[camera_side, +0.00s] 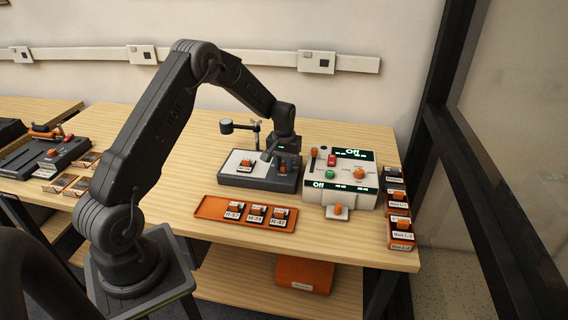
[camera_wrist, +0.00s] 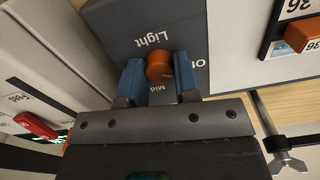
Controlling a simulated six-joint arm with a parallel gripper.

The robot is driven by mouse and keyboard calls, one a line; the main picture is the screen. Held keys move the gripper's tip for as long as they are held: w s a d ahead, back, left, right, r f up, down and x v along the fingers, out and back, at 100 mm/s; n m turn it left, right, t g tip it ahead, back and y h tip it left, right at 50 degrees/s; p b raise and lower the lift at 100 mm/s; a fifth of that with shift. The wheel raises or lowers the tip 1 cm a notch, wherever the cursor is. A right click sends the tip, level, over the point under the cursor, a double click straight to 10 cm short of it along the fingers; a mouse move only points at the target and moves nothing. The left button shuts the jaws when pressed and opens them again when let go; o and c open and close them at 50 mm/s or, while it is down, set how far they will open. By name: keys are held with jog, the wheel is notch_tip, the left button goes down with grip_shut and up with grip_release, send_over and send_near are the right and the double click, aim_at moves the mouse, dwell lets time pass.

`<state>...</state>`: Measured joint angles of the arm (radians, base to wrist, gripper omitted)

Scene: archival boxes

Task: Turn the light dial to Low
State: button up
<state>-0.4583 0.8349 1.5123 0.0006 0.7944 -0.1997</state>
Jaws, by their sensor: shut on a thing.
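The light dial is an orange round knob (camera_wrist: 159,67) on a dark grey panel (camera_wrist: 120,30), with "Light", "Mid" and a partly cut-off "Of" printed around it in the wrist view. "Low" does not show. My gripper (camera_wrist: 160,78) has its blue fingers on both sides of the knob and is shut on it. I cannot tell which mark the dial points at. In the side view my gripper (camera_side: 282,165) reaches down onto the right end of the dark base (camera_side: 250,182) and hides most of the dial.
A control box (camera_side: 330,194) with "Off" displays, red and green buttons and an orange knob stands close to the right. An orange tray (camera_side: 205,212) with several labelled pieces lies in front. A lens on a stand (camera_side: 227,126) rises behind. Labelled boxes (camera_side: 402,232) line the right edge.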

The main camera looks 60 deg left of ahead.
aim_at(284, 165)
jog(key=m, duration=0.4)
jog(key=shift+m, duration=1.6)
jog(key=o, duration=0.9)
notch_tip(284, 165, up, 14)
jog(key=shift+f, duration=0.1)
